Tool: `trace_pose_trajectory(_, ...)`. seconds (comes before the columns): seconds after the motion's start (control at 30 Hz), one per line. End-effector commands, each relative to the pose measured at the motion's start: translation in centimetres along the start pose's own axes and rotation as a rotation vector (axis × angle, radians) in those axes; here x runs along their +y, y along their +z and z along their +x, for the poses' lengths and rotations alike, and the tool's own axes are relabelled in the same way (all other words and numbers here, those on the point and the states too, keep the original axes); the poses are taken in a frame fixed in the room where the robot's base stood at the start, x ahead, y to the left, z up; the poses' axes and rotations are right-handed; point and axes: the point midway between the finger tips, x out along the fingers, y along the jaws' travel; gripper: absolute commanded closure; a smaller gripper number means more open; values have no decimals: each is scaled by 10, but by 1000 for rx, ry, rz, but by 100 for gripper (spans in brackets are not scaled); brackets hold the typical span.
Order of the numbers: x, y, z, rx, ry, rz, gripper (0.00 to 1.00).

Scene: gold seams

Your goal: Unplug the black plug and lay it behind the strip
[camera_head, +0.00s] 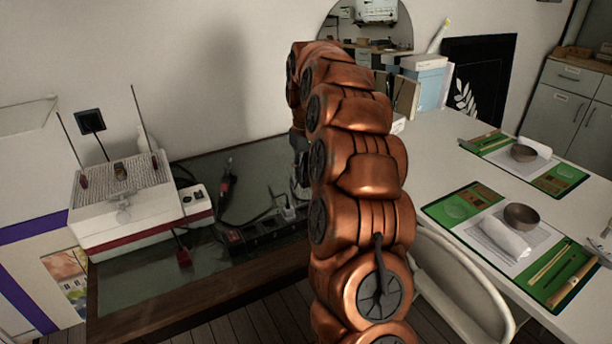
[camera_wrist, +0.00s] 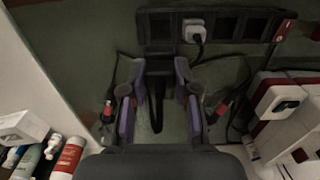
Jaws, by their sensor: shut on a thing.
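The black plug (camera_wrist: 158,62) is between the purple-padded fingers of my gripper (camera_wrist: 160,74) in the wrist view, and its dark cable hangs down between them. My gripper is shut on it. The dark power strip (camera_wrist: 244,24) with a red end runs along the top of this view, just beyond the plug. I cannot tell the plug's height above the table.
A white device with antennas (camera_head: 122,200) stands left on the dark table (camera_head: 150,285). Bottles (camera_wrist: 68,158) stand at the wrist view's lower left. A white table (camera_head: 445,165) with place settings is at right.

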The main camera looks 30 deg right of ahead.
Motion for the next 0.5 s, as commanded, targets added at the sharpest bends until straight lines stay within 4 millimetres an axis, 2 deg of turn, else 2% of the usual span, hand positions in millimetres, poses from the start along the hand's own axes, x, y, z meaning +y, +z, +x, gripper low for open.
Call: trace_pose_trajectory(0.5,0,0,-22,1,0,-1,100)
